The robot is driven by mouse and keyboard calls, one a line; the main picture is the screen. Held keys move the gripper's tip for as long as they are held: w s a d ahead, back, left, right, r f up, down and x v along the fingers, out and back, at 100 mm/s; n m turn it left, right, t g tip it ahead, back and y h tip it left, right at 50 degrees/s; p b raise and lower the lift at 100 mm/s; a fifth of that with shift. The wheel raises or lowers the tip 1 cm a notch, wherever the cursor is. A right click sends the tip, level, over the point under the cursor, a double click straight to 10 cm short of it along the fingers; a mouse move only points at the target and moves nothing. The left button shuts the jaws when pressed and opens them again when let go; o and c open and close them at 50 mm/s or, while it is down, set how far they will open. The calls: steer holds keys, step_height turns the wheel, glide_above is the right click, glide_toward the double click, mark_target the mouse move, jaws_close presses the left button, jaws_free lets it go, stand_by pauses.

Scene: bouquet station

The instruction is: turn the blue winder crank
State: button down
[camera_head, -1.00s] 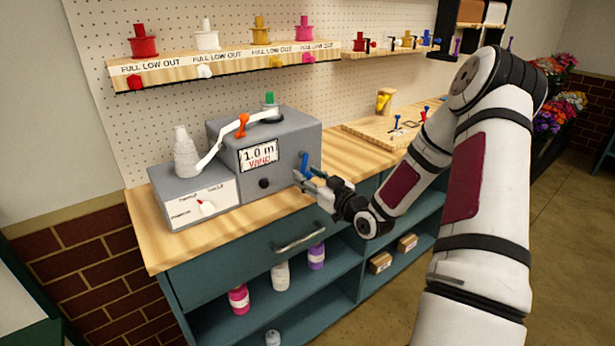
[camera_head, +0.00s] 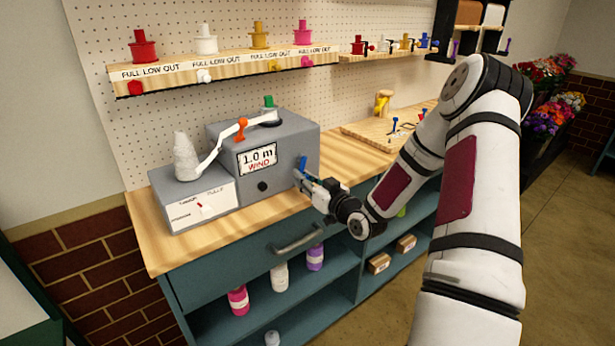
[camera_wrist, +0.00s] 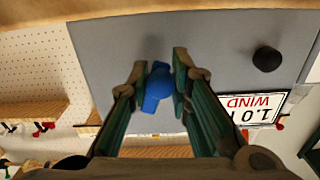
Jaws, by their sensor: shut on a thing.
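The blue winder crank (camera_head: 302,164) is on the right side of the grey winder box (camera_head: 228,150). In the wrist view the crank (camera_wrist: 157,88) lies between my two fingers. My gripper (camera_head: 305,180) is at the crank and shut on it. In the wrist view my gripper (camera_wrist: 160,64) has a finger on each side of the crank's inner part. The box's front display (camera_head: 257,159) reads "1.0 m WIND". A black knob (camera_head: 263,186) is below the display. The crank's lower part is partly hidden by my fingers in the head view.
A white cone spool (camera_head: 187,160) stands on the lower grey unit at left, with a white arm and orange clip (camera_head: 241,128) above. A wooden board (camera_head: 368,134) with small tools lies to the right. Spools line the shelf (camera_head: 232,69). A drawer handle (camera_head: 298,240) juts out below.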

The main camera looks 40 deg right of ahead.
steer(key=shift+a+r+m, duration=0.1)
steer(key=shift+a+m, duration=0.2)
steer(key=c, duration=1.5)
jaws_free()
steer(key=shift+o, duration=0.2)
steer(key=shift+s, duration=0.15)
steer(key=shift+s+d, duration=0.1)
steer(key=shift+s, duration=0.2)
steer(key=s, duration=1.1)
steer(key=shift+d, duration=0.1)
